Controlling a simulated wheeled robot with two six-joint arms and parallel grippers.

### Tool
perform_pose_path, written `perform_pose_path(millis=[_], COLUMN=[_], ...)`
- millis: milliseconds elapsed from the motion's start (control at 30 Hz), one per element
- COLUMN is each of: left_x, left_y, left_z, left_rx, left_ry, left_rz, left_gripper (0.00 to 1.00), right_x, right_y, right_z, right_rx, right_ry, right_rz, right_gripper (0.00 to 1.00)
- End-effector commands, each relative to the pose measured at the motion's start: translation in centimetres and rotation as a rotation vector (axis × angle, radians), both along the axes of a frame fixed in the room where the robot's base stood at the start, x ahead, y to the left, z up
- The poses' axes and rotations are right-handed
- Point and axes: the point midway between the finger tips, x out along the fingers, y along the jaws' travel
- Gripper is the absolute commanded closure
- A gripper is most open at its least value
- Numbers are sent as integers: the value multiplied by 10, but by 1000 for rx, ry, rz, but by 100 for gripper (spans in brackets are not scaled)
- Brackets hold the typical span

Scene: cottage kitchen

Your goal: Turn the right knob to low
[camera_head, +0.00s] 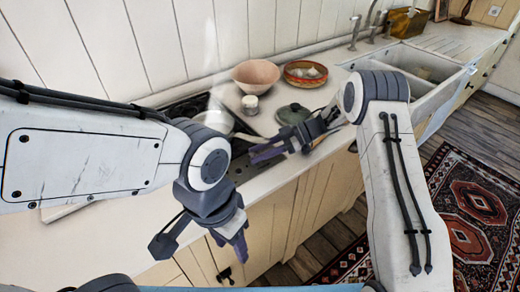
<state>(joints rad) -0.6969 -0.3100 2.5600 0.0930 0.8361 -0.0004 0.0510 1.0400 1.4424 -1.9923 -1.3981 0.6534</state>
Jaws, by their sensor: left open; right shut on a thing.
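The stove (240,170) is set into the pale counter at centre left, and my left arm covers much of it. My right gripper (266,152) reaches in from the right, with its purple fingertips low over the stove's front right part. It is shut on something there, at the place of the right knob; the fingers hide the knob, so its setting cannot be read. My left gripper (198,243) is open and empty, hanging in front of the counter's front edge, apart from the stove.
A pink bowl (256,77), a patterned bowl (306,73) with pale things in it, a small white jar (250,104) and a dark lidded pot (293,113) stand behind my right gripper. A white sink (412,72) is at right. A patterned rug (470,215) lies on the floor.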

Motion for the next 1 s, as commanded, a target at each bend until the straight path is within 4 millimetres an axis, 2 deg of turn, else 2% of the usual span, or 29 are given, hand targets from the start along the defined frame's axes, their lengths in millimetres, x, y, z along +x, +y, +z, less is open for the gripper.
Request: perform_pose_path(millis=[400, 900, 933, 1000], left_x=[0, 0, 0, 0], left_y=[0, 0, 0, 0], left_z=[-6, -6, -6, -6], left_rx=[0, 0, 0, 0], left_ry=[0, 0, 0, 0], left_rz=[0, 0, 0, 0], left_gripper=[50, 50, 50, 50], right_x=[6, 7, 7, 7], right_y=[-1, -1, -1, -1], right_z=[0, 2, 2, 2], right_rx=[-2, -1, -1, 0], right_ry=[-7, -11, -11, -11], right_rz=[161, 178, 178, 178], right_gripper=[100, 100, 57, 31])
